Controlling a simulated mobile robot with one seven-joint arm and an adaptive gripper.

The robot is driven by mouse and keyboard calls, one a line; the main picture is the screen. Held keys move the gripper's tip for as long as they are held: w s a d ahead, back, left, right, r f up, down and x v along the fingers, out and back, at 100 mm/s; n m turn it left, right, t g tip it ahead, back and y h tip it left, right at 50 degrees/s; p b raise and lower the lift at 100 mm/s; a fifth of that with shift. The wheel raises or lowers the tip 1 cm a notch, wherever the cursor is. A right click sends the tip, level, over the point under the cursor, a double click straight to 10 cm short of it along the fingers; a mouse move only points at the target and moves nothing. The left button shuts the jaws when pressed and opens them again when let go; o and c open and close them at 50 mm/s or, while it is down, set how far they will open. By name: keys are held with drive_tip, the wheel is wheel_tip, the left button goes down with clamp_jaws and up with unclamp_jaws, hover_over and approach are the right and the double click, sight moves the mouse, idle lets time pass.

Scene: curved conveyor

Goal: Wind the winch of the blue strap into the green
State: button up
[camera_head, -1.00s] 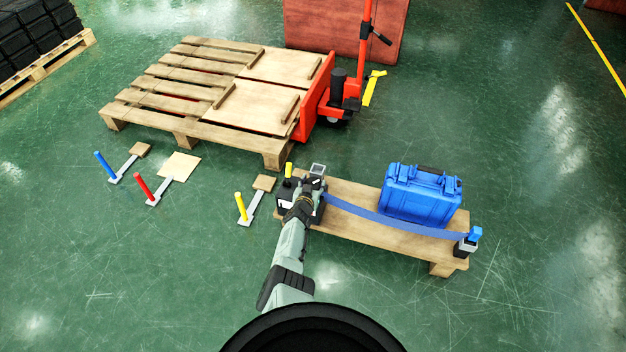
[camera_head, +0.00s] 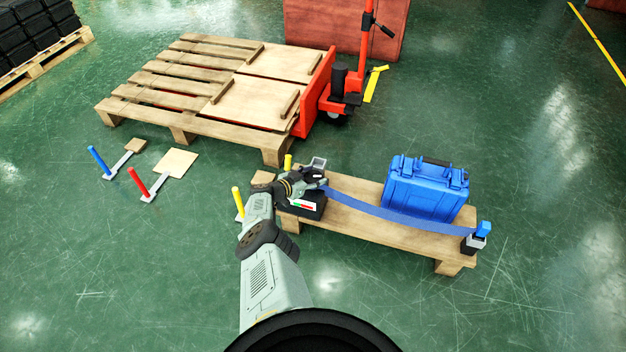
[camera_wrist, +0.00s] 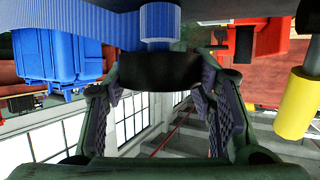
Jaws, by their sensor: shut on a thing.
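The winch (camera_head: 312,211) is a black box at the left end of a low wooden plank stand. A small gauge (camera_head: 303,204) on its front shows white, red and green; its reading is too small to tell. The blue strap (camera_head: 390,212) runs from it, sagging slightly, past the front of a blue case (camera_head: 428,188) to a post (camera_head: 475,241) at the right end. My gripper (camera_head: 314,177) is over the winch. In the wrist view, the fingers (camera_wrist: 158,95) are shut on a dark handle (camera_wrist: 158,70), with a blue hub (camera_wrist: 158,22) and the strap (camera_wrist: 85,20) above.
A yellow post (camera_head: 288,162) stands close behind the winch; it shows in the wrist view (camera_wrist: 300,105). Another yellow post (camera_head: 238,200) is left of my arm. Red (camera_head: 138,181) and blue (camera_head: 98,160) levers stand farther left. A pallet (camera_head: 190,125) and red pallet jack (camera_head: 315,95) lie behind.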

sight(313, 176)
drive_tip(key=shift+w+r, duration=0.1)
idle(0.3)
drive_tip(key=o, duration=1.2)
drive_tip(key=shift+c, duration=0.2)
drive_tip(key=shift+s+a+r, duration=0.1)
drive_tip(key=shift+s+a, duration=0.35)
drive_tip(key=shift+a, duration=0.15)
drive_tip(key=shift+s+a+r, duration=0.4)
drive_tip(key=shift+s+r, duration=0.1)
drive_tip(key=shift+s, duration=0.15)
drive_tip(key=v, duration=0.8)
drive_tip(key=shift+s+a, duration=0.2)
drive_tip(key=shift+a, duration=0.05)
drive_tip(key=shift+r, duration=0.1)
